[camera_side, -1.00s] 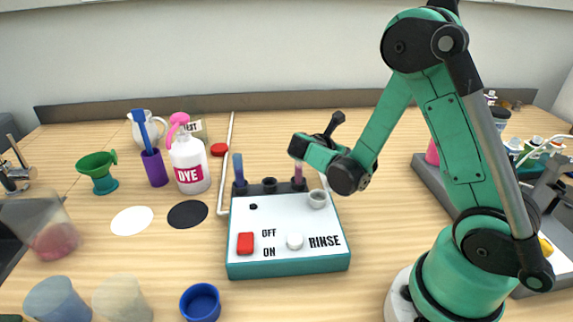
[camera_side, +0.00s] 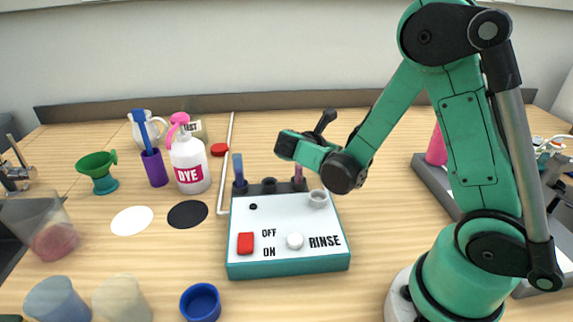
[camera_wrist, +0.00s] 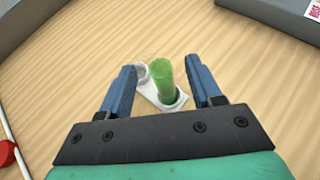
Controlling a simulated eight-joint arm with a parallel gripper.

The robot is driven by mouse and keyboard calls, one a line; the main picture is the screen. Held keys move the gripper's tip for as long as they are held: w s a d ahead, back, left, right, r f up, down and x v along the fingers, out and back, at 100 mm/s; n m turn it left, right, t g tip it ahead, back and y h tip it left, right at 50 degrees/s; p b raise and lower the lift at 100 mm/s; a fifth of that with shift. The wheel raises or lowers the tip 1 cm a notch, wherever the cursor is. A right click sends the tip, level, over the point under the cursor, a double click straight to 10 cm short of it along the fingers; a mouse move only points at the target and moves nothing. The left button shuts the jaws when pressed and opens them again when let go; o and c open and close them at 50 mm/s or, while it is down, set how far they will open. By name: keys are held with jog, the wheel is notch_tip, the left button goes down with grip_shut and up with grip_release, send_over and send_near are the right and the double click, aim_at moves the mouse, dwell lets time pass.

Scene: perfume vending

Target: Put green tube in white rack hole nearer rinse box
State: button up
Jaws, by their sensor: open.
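The green tube (camera_wrist: 164,76) stands in the right-hand hole of the small white rack (camera_wrist: 150,92) in the wrist view. The rack's other hole (camera_wrist: 141,70), up and to the left, looks empty. My gripper (camera_wrist: 160,66) is open, with its blue fingers on either side of the tube and rack; a gap shows on both sides of the tube. In the side view the teal rinse box (camera_side: 288,264) with a white top sits in the middle of the table. The tube and rack cannot be made out there, and my fingers are hidden.
A holder with blue and purple sticks (camera_side: 269,186) stands behind the rinse box. The dye bottle (camera_side: 190,163), a purple cup (camera_side: 155,169) and a green funnel (camera_side: 97,170) stand left. A grey tray (camera_side: 436,182) is at right. Wood around the rack is bare.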

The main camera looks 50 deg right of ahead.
jog(key=s+a+r+m+t+y, duration=0.1)
jog(key=a+r+m+t+y, duration=0.1)
jog(key=a+m+y, duration=0.4)
jog(key=s+a+r+m+t+y, duration=0.1)
jog(key=a+r+m+t+y, duration=0.2)
jog(key=a+m, duration=0.7)
jog(key=m+t+y, duration=0.2)
jog(key=y, duration=0.1)
jog(key=shift+s+r, duration=0.3)
jog(key=shift+r, duration=0.05)
dwell(0.3)
